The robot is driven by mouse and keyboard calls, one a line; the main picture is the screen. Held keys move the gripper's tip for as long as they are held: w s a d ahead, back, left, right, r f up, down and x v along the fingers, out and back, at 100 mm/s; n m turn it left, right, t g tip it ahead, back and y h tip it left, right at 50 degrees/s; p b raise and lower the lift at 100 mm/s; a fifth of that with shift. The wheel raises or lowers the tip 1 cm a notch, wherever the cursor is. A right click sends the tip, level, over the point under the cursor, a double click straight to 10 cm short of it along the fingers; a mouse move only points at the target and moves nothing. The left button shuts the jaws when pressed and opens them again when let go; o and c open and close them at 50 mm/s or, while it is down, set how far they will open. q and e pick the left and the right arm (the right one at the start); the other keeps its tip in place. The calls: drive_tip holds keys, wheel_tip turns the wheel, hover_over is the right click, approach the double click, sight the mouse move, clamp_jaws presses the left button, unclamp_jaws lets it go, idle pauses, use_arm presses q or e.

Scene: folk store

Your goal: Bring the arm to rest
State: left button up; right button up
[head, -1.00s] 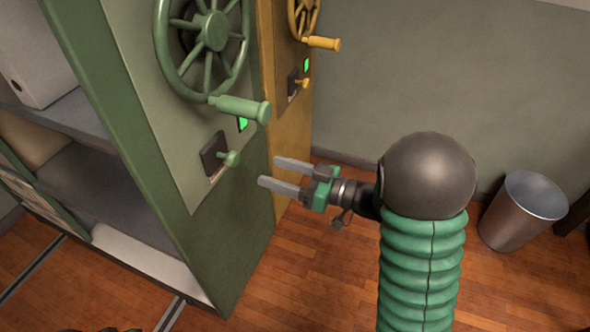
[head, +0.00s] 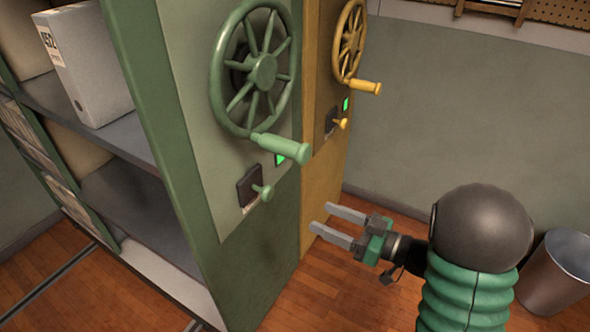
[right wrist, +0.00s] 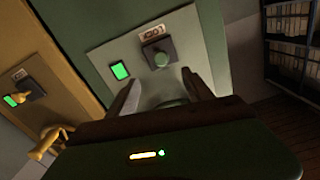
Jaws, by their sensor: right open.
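My right gripper (head: 321,217) is open and empty in the head view, with its two grey fingers pointing left. It is to the right of and below the small green lever (head: 263,192) on the green cabinet, apart from it in the picture. The right wrist view shows its spread fingers (right wrist: 160,78) with the panel's round knob (right wrist: 157,58) beyond them. A pale green rounded part shows between the fingers; I cannot tell which part it is. My left gripper is out of view.
The green cabinet (head: 235,255) carries a spoked green wheel (head: 261,70) with a protruding handle (head: 283,148). A yellow cabinet with a yellow wheel (head: 349,42) stands behind it. A metal bin (head: 556,275) is at the right. Floor between cabinets and bin is clear.

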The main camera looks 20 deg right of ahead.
drive_tip(key=w+d+f+m+h, duration=0.2)
drive_tip(key=w+f+h, duration=0.3)
drive_tip(key=w+h, duration=0.15)
wheel_tip(320, 180, down, 5)
drive_tip(key=s+m+g+h, duration=0.2)
drive_tip(key=m+g+h, duration=0.1)
drive_tip(key=g+h, duration=0.15)
drive_tip(key=s+a+f+g+p, duration=0.15)
drive_tip(key=s+a+g, duration=0.25)
drive_tip(key=s, duration=0.4)
drive_tip(key=s+a+f+g, duration=0.3)
drive_tip(key=s+a, duration=0.1)
drive_tip(key=s, duration=0.4)
drive_tip(key=w+p+v, duration=0.3)
drive_tip(key=p+v, duration=1.1)
drive_tip(key=w+r+p+v, duration=0.1)
drive_tip(key=w+p+v, duration=0.2)
drive_tip(key=p+v, duration=1.1)
drive_tip(key=shift+w+r+m+p, duration=0.25)
drive_tip(key=shift+w+m+p, duration=0.15)
drive_tip(key=shift+w+p, duration=0.25)
drive_tip(key=shift+s, duration=0.1)
